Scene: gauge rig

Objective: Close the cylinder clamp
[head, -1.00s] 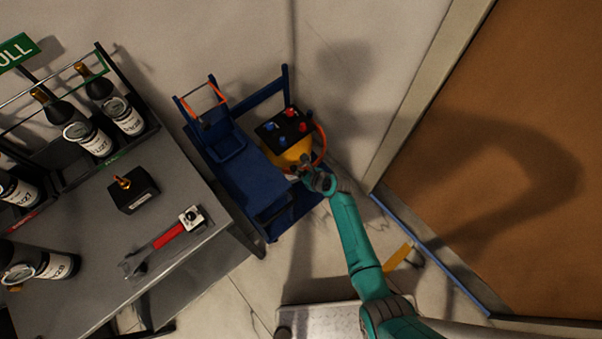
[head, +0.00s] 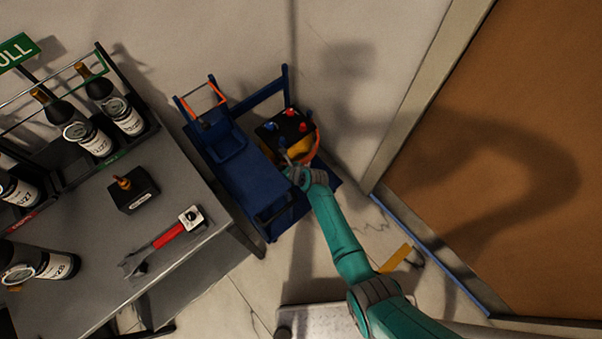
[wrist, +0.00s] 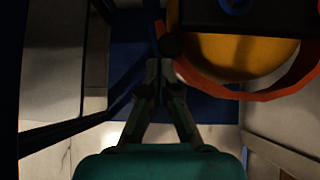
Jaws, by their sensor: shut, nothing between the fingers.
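The yellow cylinder (head: 300,147) stands in the blue cart, under a black top box with red and blue knobs. An orange clamp band (head: 316,146) curves around the cylinder's right side; in the wrist view the band (wrist: 262,92) runs along the cylinder's front (wrist: 235,55). My gripper (head: 284,154) is at the front left of the cylinder. In the wrist view my gripper (wrist: 166,66) is shut and empty, its tips just below a dark round knob (wrist: 171,45) near the band's left end. I cannot tell whether they touch. The clamp's fastening is not clear.
The blue cart (head: 240,168) has a frame and flat panel left of the cylinder. A grey table (head: 90,235) with bottles, a black box (head: 133,189) and a red-handled tool (head: 167,237) stands further left. A wall is behind, and a brown door panel (head: 530,130) is at right.

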